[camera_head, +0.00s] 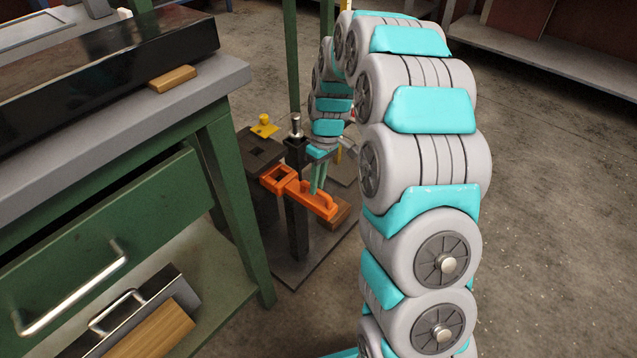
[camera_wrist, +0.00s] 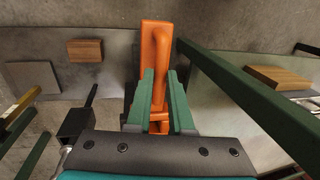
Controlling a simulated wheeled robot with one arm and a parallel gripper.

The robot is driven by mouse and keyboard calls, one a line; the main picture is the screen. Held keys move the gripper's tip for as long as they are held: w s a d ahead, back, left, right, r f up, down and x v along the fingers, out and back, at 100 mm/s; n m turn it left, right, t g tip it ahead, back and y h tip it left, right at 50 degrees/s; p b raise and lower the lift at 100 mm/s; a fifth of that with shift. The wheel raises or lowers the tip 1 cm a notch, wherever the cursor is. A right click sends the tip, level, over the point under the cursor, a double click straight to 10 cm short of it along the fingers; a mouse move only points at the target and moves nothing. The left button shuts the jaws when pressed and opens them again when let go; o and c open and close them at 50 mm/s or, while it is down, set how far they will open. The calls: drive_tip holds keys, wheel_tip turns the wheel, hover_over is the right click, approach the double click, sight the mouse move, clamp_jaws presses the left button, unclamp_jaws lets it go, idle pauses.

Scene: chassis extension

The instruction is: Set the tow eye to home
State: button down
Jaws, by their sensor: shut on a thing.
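An orange part (camera_head: 320,203), which looks like the tow eye, has a square open frame at its left end and a long bar with a raised handle. My gripper (camera_head: 318,180) points down at it with its fingers at the handle. In the wrist view my gripper (camera_wrist: 161,88) is shut on the handle of the orange part (camera_wrist: 153,38), one finger on each side. The square frame lies beside a dark upright post (camera_head: 297,225) with a silver pin on top. I cannot tell whether the frame touches the post. The frame's far end is hidden in the wrist view.
A green workbench (camera_head: 238,190) stands close on the left. Open concrete floor (camera_head: 540,200) lies to the right.

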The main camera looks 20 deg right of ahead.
hover_over(293, 182)
drive_tip(key=shift+s, duration=0.1)
idle(0.3)
drive_tip(key=c, duration=0.8)
unclamp_jaws()
drive_tip(key=shift+r, duration=0.1)
wheel_tip(293, 182, up, 8)
drive_tip(key=d, duration=0.1)
drive_tip(key=shift+w+d+f+b, duration=0.15)
drive_tip(key=shift+w+f+b, duration=0.1)
drive_tip(key=shift+w+b, duration=0.2)
drive_tip(key=shift+s, duration=0.1)
